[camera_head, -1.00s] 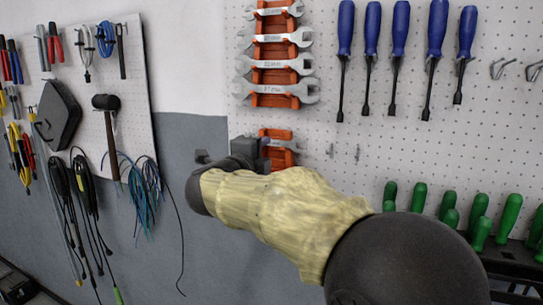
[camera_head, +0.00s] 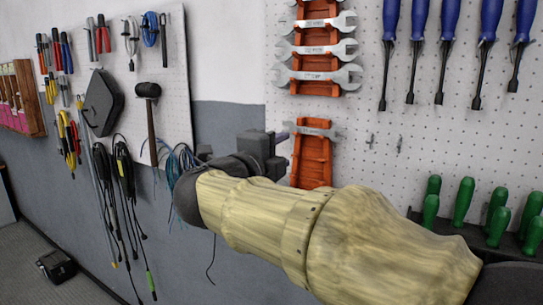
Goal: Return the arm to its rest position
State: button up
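My arm, in a yellowish cover, reaches from the lower right toward the middle of the head view. My gripper (camera_head: 262,148) is at its far end, dark grey, in front of the wall near the orange wrench rack. The wrist hides part of it, and I cannot make out whether its fingers are open or shut. No held object is visible in it.
A pegboard carries an orange wrench rack (camera_head: 313,160) with several wrenches, blue screwdrivers (camera_head: 447,22) and green-handled tools (camera_head: 463,201). A left pegboard holds a mallet (camera_head: 149,105), pliers and cables (camera_head: 124,170). A black case (camera_head: 56,266) lies on the floor at lower left.

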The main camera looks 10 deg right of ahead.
jog(key=w+a+f+n+t+y, duration=0.1)
jog(key=w+f+n+y, duration=0.25)
jog(key=f+n, duration=0.2)
jog(key=w+f+n+t+y, duration=0.2)
jog(key=f+n+y, duration=0.2)
jog(key=n, duration=0.2)
notch_tip(320, 180, down, 13)
jog(key=s+n+g+y, duration=0.3)
jog(key=n+g+y, duration=0.15)
jog(key=n, duration=0.25)
jog(key=s+d+f+n+g, duration=0.3)
jog(key=s+d+f+g, duration=0.1)
jog(key=s+f, duration=0.5)
jog(key=s+d+f+n+g+h, duration=0.1)
jog(key=s+d+f+n+g, duration=0.2)
jog(key=s+f, duration=0.6)
jog(key=d+g, duration=0.2)
jog(key=g, duration=0.1)
jog(key=shift+s+f+g+h, duration=0.3)
jog(key=shift+s+f+g, duration=0.05)
jog(key=shift+s, duration=0.05)
